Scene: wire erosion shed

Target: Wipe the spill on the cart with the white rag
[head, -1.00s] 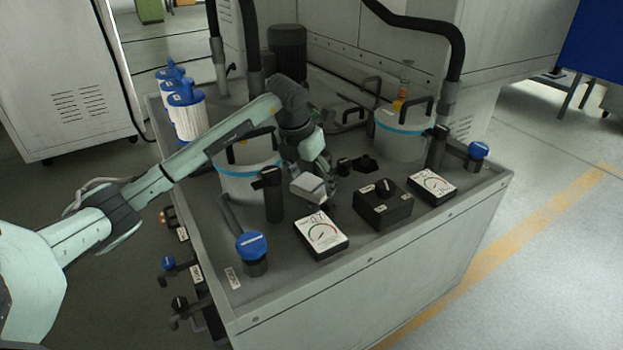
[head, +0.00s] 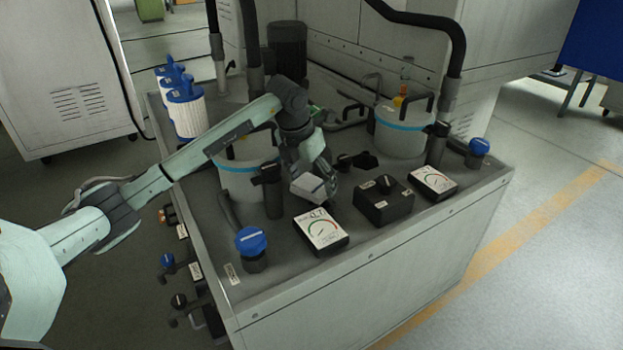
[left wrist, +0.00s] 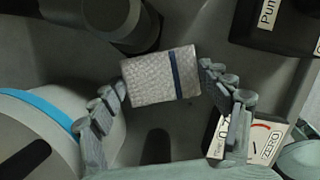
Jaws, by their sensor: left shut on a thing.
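The white rag (head: 308,187) is a small folded pad; in the left wrist view it shows a textured pale face with a dark blue stripe (left wrist: 176,74). My left gripper (head: 318,180) is shut on it. In the left wrist view the fingers (left wrist: 163,82) stand at either side of the rag. The gripper points down over the front part of the grey cart top (head: 285,268), behind the left gauge. I cannot tell whether the rag touches the top. I cannot make out the spill in either view. My right gripper is not in view.
Close around the rag stand the left gauge (head: 321,231), a black knob box (head: 383,201), a dark upright fitting (head: 271,191) and a blue-banded canister (head: 238,180). A second canister (head: 402,134), a right gauge (head: 433,183) and blue-capped filters (head: 185,108) also crowd the cart.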

